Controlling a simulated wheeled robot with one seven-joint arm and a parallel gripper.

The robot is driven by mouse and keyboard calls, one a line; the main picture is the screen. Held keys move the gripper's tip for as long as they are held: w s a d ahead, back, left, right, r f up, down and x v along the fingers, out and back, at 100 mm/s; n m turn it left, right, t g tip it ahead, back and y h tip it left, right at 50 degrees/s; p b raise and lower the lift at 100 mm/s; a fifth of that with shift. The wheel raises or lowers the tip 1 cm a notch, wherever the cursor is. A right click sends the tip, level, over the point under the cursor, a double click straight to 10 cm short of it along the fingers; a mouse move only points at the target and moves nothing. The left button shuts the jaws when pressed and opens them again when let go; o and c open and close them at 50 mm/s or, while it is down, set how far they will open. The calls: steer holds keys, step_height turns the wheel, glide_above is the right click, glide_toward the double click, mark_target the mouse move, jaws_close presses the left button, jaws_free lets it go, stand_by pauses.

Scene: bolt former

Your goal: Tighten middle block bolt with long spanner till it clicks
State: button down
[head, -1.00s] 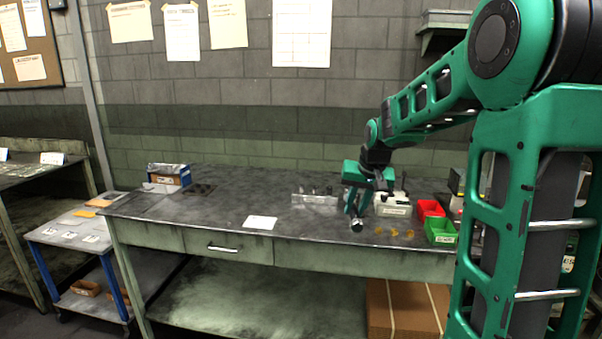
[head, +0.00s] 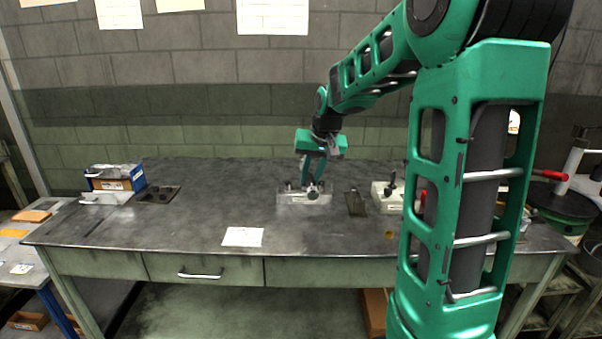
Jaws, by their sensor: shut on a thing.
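The metal block (head: 290,198) stands on the bench top, with dark bolts along its top. My gripper (head: 313,183) is over the right half of the block, pointing down. It is shut on a tool whose round grey end (head: 313,195) points towards the camera; I take it to be the long spanner. The rest of the tool is foreshortened or hidden by the fingers. The middle bolt is hidden or too small to tell apart, and I cannot tell whether the tool sits on it.
A dark plate (head: 356,203) and a pale box (head: 383,197) stand right of the block. A white card (head: 243,237) lies in front. A blue box (head: 116,177) and a dark pad (head: 158,194) are at the left. My arm hides the bench's right part.

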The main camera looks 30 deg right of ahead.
steer(key=shift+w+f, duration=0.15)
steer(key=shift+f, duration=1.75)
steer(key=shift+s, duration=0.2)
steer(key=shift+f, duration=1.3)
steer(key=shift+w+a, duration=0.1)
steer(key=shift+a, duration=0.05)
stand_by(0.4)
steer(key=shift+w+a+m, duration=0.25)
steer(key=shift+a+m, duration=0.2)
steer(key=shift+m, duration=0.05)
steer(key=shift+w+a+m+h, duration=0.5)
steer(key=shift+w+a+m, duration=0.1)
steer(key=shift+a, duration=0.2)
stand_by(0.8)
